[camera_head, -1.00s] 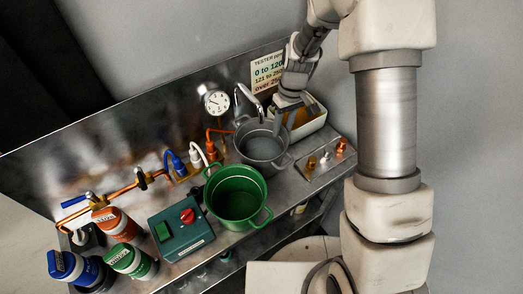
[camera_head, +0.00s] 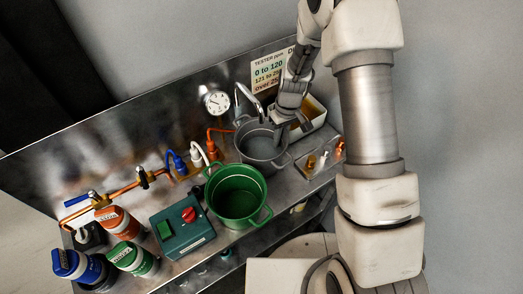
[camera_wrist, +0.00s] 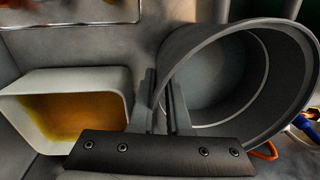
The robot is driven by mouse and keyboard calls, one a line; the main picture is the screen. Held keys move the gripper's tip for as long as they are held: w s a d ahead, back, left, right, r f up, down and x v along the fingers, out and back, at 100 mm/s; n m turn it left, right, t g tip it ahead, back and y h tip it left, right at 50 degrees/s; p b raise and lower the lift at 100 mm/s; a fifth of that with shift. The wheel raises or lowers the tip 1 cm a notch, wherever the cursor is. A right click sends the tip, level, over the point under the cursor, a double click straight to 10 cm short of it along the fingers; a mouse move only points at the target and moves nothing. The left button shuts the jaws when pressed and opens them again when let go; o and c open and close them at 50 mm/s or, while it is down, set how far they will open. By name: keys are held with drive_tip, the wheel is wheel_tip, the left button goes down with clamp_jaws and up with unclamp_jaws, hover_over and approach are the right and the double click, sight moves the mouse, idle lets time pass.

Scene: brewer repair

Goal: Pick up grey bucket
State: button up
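The grey bucket (camera_head: 250,153) stands upright on the metal counter, under the tap and behind the green bucket. In the wrist view its round mouth and inner wall (camera_wrist: 213,80) fill the upper right. My gripper (camera_head: 280,131) points down at the bucket's right rim in the head view. In the wrist view the two fingers of my gripper (camera_wrist: 162,98) straddle the bucket's near wall, one inside and one outside. The fingers look open with a narrow gap around the rim; firm contact is not visible. The lower finger parts are partly hidden.
A green bucket (camera_head: 236,203) stands close in front. A white tub (camera_wrist: 112,82) with amber liquid sits beside the grey bucket. The tap (camera_head: 246,98) hangs over it. A small plate with metal fittings (camera_head: 314,163) lies to the right. Cables and a green box (camera_head: 181,233) are left.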

clamp_jaws()
drive_tip(key=shift+r, duration=0.15)
idle(1.2)
